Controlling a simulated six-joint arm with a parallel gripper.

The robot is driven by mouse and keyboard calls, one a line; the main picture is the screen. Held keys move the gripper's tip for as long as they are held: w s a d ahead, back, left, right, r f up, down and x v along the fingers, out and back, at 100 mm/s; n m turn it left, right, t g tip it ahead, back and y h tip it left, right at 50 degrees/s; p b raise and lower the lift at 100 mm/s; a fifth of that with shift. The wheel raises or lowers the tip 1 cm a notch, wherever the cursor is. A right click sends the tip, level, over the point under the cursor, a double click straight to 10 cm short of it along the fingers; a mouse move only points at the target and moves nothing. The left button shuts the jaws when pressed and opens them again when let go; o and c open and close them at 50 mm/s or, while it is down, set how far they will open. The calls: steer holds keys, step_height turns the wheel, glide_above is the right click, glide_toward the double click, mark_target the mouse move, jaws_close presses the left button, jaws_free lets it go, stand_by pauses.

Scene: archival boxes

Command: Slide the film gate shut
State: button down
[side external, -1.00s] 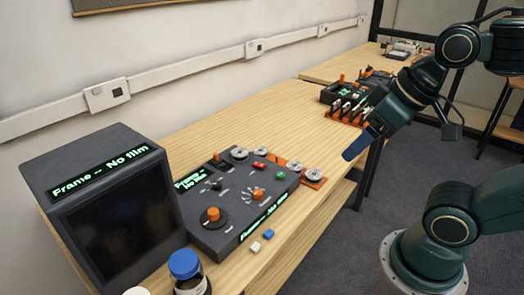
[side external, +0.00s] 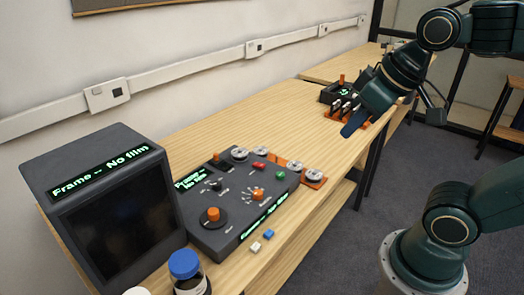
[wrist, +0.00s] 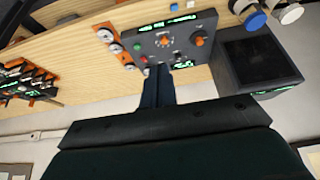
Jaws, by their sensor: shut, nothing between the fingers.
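A dark grey control panel (side external: 225,200) lies on the wooden bench, with reels on an orange strip (side external: 313,183) at its right end. A small orange handle (side external: 216,157) stands in a dark slot at the panel's back edge; it looks like the film gate's slider, but its position along the slot is too small to tell. My gripper (side external: 348,130) is shut and empty, above the bench to the right of the panel, apart from it. In the wrist view, the shut fingers (wrist: 158,72) point toward the panel (wrist: 160,42) and hide part of its edge.
A monitor (side external: 115,215) reading "Frame -- No film" stands left of the panel. A blue-capped jar (side external: 186,270) and two small blocks (side external: 261,240) are near the front edge. A dark unit with orange parts (side external: 338,95) sits behind my gripper. Bare bench lies between.

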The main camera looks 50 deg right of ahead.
steer(key=w+r, duration=0.3)
steer(key=w, duration=1)
steer(key=m+g, duration=0.2)
glide_above(216, 157)
steer(key=w, duration=0.3)
step_height(216, 157, down, 18)
steer(key=f, duration=0.1)
steer(key=shift+d+f+h, duration=0.15)
steer(key=shift+d+h, duration=0.15)
steer(key=shift+d, duration=0.2)
steer(key=shift+f, duration=0.15)
steer(key=x, duration=1)
steer(key=shift+w, duration=0.1)
steer(key=shift+s+a, duration=0.2)
steer(key=shift+s, duration=0.8)
steer(key=shift+s+a, duration=0.15)
steer(key=shift+s, duration=0.85)
